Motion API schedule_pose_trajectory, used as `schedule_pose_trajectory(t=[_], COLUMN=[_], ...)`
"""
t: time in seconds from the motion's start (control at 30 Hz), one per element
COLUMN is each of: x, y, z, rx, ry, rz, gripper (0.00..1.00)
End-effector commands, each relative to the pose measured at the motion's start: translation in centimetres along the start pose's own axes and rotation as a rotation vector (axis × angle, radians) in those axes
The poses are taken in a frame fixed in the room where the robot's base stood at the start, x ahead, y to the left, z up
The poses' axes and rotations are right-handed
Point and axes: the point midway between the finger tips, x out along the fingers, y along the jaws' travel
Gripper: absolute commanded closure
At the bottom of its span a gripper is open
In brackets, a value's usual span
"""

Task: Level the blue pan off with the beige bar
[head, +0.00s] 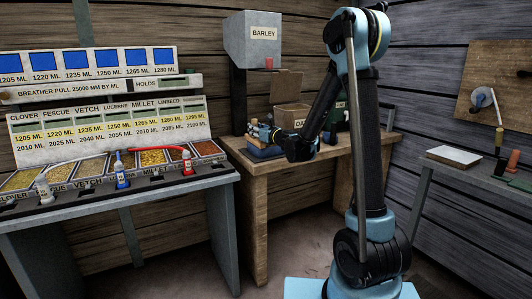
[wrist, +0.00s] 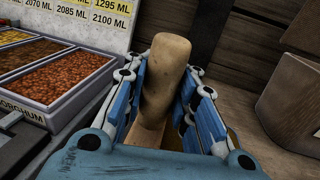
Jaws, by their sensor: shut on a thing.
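The blue pan (head: 265,153) sits on the wooden table under my gripper in the head view, and my gripper and arm hide much of it. My gripper (head: 258,130) is low over the pan. In the wrist view my gripper (wrist: 168,95) is shut on the beige bar (wrist: 163,72), a rounded wooden piece between the two blue-grey fingers. Whether the bar touches the pan's rim or what is in it cannot be told. A small yellowish patch shows behind the right finger in the wrist view; what it is remains unclear.
The wooden table (head: 258,178) also bears a cardboard box (head: 290,117). The grey barley hopper (head: 252,40) stands above its back left. Grain trays (wrist: 65,75) lie on the left bench, close to my gripper's left. A right-hand bench holds a white board (head: 454,156).

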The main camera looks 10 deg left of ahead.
Motion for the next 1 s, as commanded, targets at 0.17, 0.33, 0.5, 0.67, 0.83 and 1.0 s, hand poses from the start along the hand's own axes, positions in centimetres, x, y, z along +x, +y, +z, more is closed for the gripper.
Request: schedule_pose_trajectory(t=[0.17,0.33,0.5,0.67,0.83,1.0], x=[0.0,0.0,-0.1,-0.4,-0.6,-0.6], y=[0.0,-0.1,-0.8,-1.9,-2.8,-3.0], z=[-0.2,-0.2,-0.2,-0.1,-0.1,0.0], rx=[0.0,0.0,0.0,0.0,0.0,0.0], ry=[0.0,0.0,0.0,0.0,0.0,0.0], rz=[0.0,0.0,-0.001,-0.002,-0.001,0.0], gripper=[1.0,1.0,1.0,1.0,1.0,1.0])
